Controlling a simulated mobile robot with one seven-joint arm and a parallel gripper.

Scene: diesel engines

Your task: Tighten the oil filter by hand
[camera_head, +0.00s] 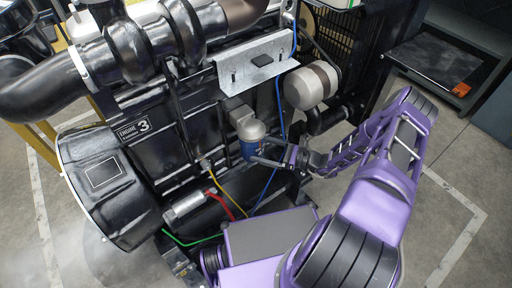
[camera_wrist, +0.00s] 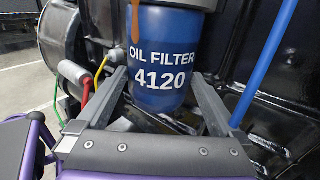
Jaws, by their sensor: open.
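The oil filter (camera_head: 249,149) is a blue canister under a pale grey head on the side of the black engine (camera_head: 135,160). In the wrist view the filter (camera_wrist: 160,50) reads "OIL FILTER 4120", and an orange-brown streak runs down its upper left. My gripper (camera_head: 257,160) reaches it from the right in the head view. In the wrist view my gripper (camera_wrist: 161,76) is open, with one finger on each side of the filter's lower part. I cannot tell whether either finger touches it. The filter's top is cut off there.
A blue cable (camera_wrist: 265,65) passes close to the right finger. Red, yellow and green wires run by a silver cylinder (camera_head: 184,205) lower left. A grey-brown canister (camera_head: 312,85) and metal bracket (camera_head: 257,62) sit above. Open floor (camera_head: 465,195) lies right.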

